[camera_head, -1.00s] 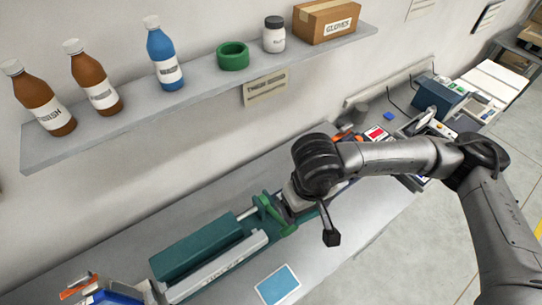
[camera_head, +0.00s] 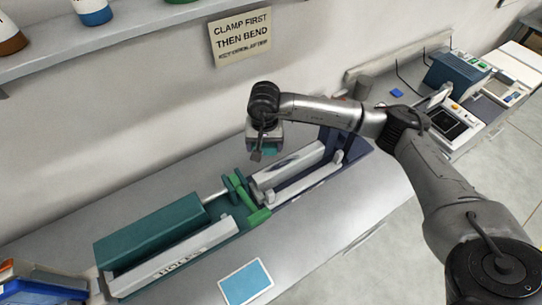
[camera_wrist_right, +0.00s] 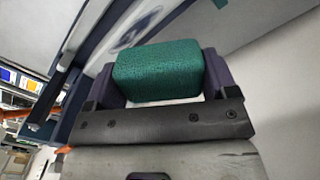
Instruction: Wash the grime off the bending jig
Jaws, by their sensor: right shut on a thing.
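The bending jig lies along the bench, with a teal block (camera_head: 150,238) at its left, green clamp parts (camera_head: 242,193) in the middle and a dark blue frame (camera_head: 325,178) with pale bars at its right. A greyish smudge shows on a pale bar (camera_head: 290,162), and on a pale surface in the wrist view (camera_wrist_right: 140,28). My right gripper (camera_head: 264,150) is behind the jig's middle in the head view, apparently above it. It is shut on a teal sponge (camera_wrist_right: 158,70), held between both fingers. Contact between sponge and jig cannot be made out. My left gripper is not in view.
A blue card (camera_head: 245,281) lies in front of the jig. A shelf with bottles (camera_head: 92,10) runs along the wall above. Devices (camera_head: 455,122) stand at the right. The bench front is otherwise clear.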

